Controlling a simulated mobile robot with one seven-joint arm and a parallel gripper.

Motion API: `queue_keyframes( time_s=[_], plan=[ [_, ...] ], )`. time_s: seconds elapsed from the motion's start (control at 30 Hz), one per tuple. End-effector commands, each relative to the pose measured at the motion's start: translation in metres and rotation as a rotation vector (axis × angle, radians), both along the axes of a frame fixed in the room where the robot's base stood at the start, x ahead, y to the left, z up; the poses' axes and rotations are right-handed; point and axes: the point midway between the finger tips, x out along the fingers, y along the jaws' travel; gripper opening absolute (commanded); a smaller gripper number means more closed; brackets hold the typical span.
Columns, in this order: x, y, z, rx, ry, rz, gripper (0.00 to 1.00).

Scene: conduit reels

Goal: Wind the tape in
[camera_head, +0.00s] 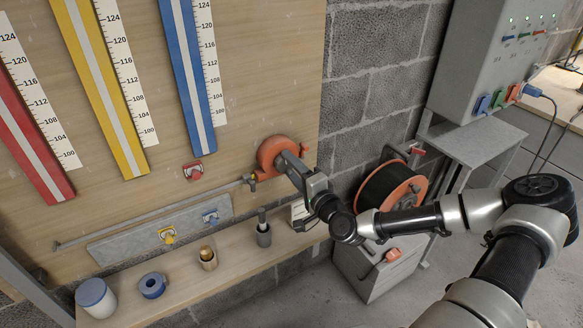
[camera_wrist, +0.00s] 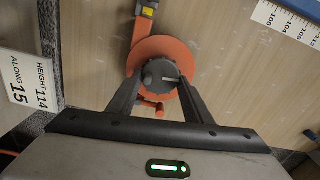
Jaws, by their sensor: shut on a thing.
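An orange round reel (camera_head: 268,153) is mounted on the wooden board beside its right edge; it fills the middle of the wrist view (camera_wrist: 178,53). My gripper (camera_head: 287,160) is at the reel's front. In the wrist view the two fingers (camera_wrist: 161,80) stand on either side of the dark grey hub knob (camera_wrist: 157,68) and are shut on it. A small orange handle (camera_wrist: 152,104) shows below the hub. An orange arm with a yellow piece (camera_wrist: 147,12) runs up from the reel there. I cannot make out the tape itself.
A thin grey pipe (camera_head: 150,213) runs along the board, its right end near the reel. A shelf below bears a blue tape roll (camera_head: 152,285), a white jar (camera_head: 95,295) and cups. A black cable drum (camera_head: 388,187) and a grey box stand at right.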

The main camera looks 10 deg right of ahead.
Motion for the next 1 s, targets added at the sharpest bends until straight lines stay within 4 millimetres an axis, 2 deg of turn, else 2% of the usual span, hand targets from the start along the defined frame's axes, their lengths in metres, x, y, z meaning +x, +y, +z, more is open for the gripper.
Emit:
queue_keyframes(
  time_s=[0.03, 0.07, 0.13, 0.17, 0.43, 0.57, 0.77, 1.0],
  plan=[
    [-0.001, 0.001, -0.001, 0.000, 0.003, 0.002, 0.23],
    [-0.001, 0.001, -0.001, -0.001, 0.003, 0.003, 0.51],
    [-0.001, 0.001, -0.001, -0.001, 0.003, 0.002, 0.62],
    [-0.001, 0.001, -0.001, -0.001, 0.002, 0.002, 0.64],
    [-0.001, 0.000, 0.000, -0.001, 0.001, 0.001, 0.64],
    [-0.008, -0.003, 0.000, -0.003, 0.001, 0.000, 0.64],
    [-0.044, -0.016, 0.000, -0.002, 0.003, -0.001, 0.64],
    [-0.101, -0.035, 0.000, -0.002, 0.003, -0.004, 0.64]
  ],
)
